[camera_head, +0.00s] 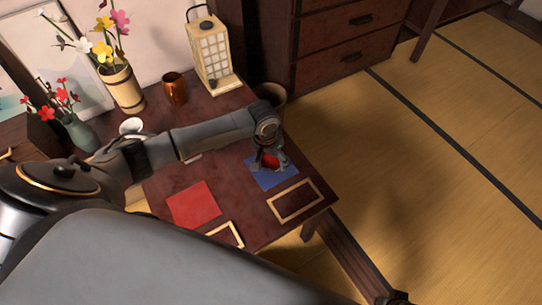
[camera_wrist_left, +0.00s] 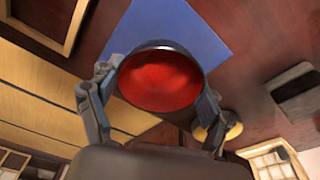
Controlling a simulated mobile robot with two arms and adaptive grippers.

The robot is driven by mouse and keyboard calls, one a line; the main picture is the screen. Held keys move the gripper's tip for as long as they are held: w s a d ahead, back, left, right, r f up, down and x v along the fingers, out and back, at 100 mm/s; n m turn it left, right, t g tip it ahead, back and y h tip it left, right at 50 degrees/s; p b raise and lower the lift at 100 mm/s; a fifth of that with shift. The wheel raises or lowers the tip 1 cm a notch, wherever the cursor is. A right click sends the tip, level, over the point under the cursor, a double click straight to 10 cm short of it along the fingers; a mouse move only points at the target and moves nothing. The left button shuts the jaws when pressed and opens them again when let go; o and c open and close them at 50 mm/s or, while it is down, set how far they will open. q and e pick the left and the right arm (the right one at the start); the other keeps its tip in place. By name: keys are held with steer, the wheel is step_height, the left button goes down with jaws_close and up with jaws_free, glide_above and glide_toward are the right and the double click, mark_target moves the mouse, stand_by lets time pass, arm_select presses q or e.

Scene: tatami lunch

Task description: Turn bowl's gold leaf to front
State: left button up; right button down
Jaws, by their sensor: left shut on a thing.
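The bowl (camera_wrist_left: 160,80), red inside with a dark rim, is between the fingers of my left gripper (camera_wrist_left: 152,100), which is shut on its sides. In the head view the red of the bowl (camera_head: 270,161) shows under my left gripper (camera_head: 269,163), over the blue mat (camera_head: 277,182). The blue mat (camera_wrist_left: 200,35) also lies behind the bowl in the left wrist view. I cannot tell whether the bowl touches the mat. No gold leaf shows on the visible parts of the bowl. A small dark piece at the bottom edge may be my right gripper (camera_head: 393,298); its fingers are unclear.
A red mat (camera_head: 194,205) and a gold-edged frame (camera_head: 295,201) lie on the dark table (camera_head: 245,222). A lantern (camera_head: 213,52), a copper cup (camera_head: 175,88) and a flower vase (camera_head: 122,90) stand at the back. Tatami floor lies right.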

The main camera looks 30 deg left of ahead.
arm_select(q)
steer(key=shift+f, duration=0.25)
stand_by(0.3)
steer(key=o, duration=1.1)
steer(key=shift+o, duration=0.2)
steer(key=shift+r, duration=0.1)
